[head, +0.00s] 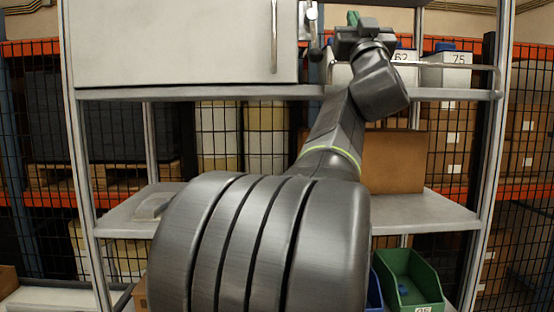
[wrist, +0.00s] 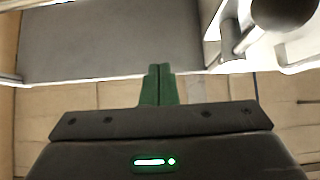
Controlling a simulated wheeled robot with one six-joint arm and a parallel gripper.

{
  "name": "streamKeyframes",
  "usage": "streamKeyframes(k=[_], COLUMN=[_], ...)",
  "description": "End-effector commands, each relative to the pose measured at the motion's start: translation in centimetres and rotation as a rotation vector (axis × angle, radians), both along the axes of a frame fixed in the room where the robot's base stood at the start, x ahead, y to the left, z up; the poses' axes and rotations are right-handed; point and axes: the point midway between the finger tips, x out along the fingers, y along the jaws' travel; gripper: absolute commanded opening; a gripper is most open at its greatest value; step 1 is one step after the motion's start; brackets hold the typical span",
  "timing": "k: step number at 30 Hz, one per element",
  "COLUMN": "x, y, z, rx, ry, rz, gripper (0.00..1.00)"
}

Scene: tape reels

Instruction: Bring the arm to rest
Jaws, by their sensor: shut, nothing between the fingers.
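My gripper (head: 352,18) is raised at the top of the head view, in front of the upper shelf and just right of the grey cabinet door (head: 170,45). Its green fingers are together and empty. In the wrist view the closed green fingers (wrist: 159,72) point up toward a flat grey surface (wrist: 110,40), and nothing is between them. My arm reaches up from the lower middle of the head view and hides part of the shelving behind it.
A metal handle (head: 274,36) is on the door. White bins labelled 62 (head: 405,72) and 75 (head: 445,72) stand behind a rail on the upper shelf. A brown box (head: 393,162) is on the middle shelf, a green bin (head: 408,278) lower right.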

Motion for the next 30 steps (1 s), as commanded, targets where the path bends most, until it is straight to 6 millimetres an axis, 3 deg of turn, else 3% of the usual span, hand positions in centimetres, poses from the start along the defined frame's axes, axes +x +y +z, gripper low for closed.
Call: streamKeyframes(k=[19,30], x=[0.0,-0.1], y=[0.9,-0.4], z=[0.8,-0.6], rx=[-0.100,0.037], ry=[-0.003,-0.001], rz=[0.001,0.002], gripper=[0.00,0.00])
